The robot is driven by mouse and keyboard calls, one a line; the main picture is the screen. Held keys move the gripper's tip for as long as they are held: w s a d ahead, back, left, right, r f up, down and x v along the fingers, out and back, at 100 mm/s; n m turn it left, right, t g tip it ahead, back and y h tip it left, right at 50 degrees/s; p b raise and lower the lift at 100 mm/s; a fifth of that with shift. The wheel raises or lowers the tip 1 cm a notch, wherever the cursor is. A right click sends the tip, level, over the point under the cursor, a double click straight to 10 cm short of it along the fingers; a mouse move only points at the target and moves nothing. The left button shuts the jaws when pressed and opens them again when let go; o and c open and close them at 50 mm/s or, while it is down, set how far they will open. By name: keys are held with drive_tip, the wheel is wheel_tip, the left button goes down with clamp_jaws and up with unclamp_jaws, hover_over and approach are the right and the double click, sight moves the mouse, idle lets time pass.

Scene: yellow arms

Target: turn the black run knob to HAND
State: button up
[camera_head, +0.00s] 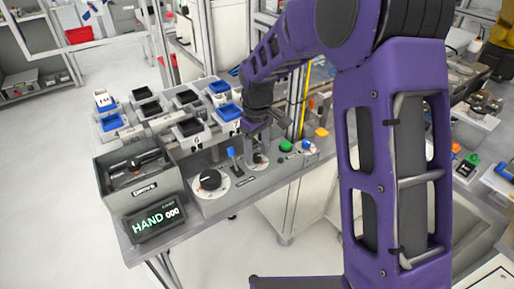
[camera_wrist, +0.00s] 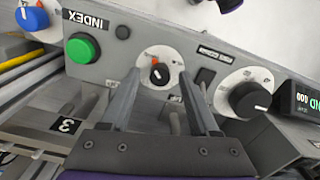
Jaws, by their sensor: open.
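A small black knob (camera_wrist: 159,74) sits on a round white dial with orange marks. The same knob shows partly behind my gripper in the head view (camera_head: 257,160). My gripper (camera_wrist: 162,74) is open, its two fingers on either side of this knob in the wrist view, with a gap to each; I cannot tell how far above the panel the tips are. A larger black knob (camera_wrist: 250,100) on another white dial stands to the right, and in the head view (camera_head: 210,180) it is at the front left. The dial lettering is too small to read. The display (camera_head: 157,220) reads HAND 000.
A green button (camera_head: 286,146) and a blue knob (camera_head: 306,145) lie to the right. Trays with blue and black bins (camera_head: 187,130) stand behind. A grey DRIVE box (camera_head: 142,190) is at left.

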sight(257, 155)
wheel_tip(257, 155, up, 18)
drive_tip(key=p, duration=0.1)
drive_tip(key=shift+f+p, duration=0.25)
drive_tip(key=shift+p, duration=0.05)
